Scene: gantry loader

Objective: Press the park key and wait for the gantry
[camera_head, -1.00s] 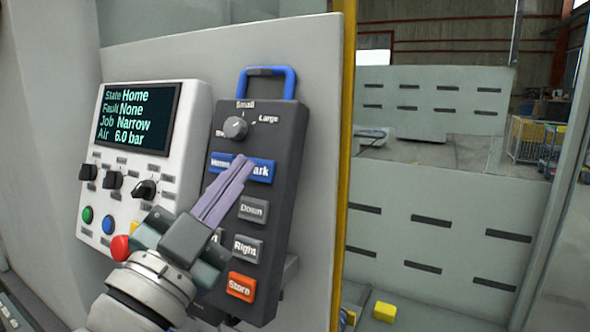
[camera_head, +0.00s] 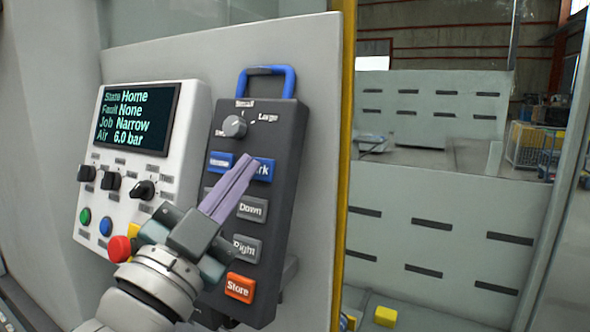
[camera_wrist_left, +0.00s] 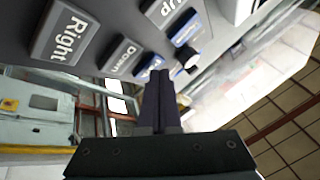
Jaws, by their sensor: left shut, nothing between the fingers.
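The blue Park key (camera_head: 264,170) is at the upper right of the dark hand pendant (camera_head: 262,118) in the head view. My left gripper (camera_head: 246,160) is shut and empty, and its fingertips cover the left part of that key. In the left wrist view, the shut fingertips (camera_wrist_left: 158,74) overlap a blue key (camera_wrist_left: 146,64) beyond the Down key (camera_wrist_left: 122,56). I cannot tell whether they touch it. The panel display (camera_head: 136,114) reads State Home, Fault None, Job Narrow, Air 6.0 bar. The gantry cannot be made out. My right gripper is out of view.
The blue Home key (camera_head: 220,162) is just left of Park. A selector knob (camera_head: 234,126) is above. A red mushroom button (camera_head: 118,249) is near my left wrist. A yellow post (camera_head: 345,165) borders the panel.

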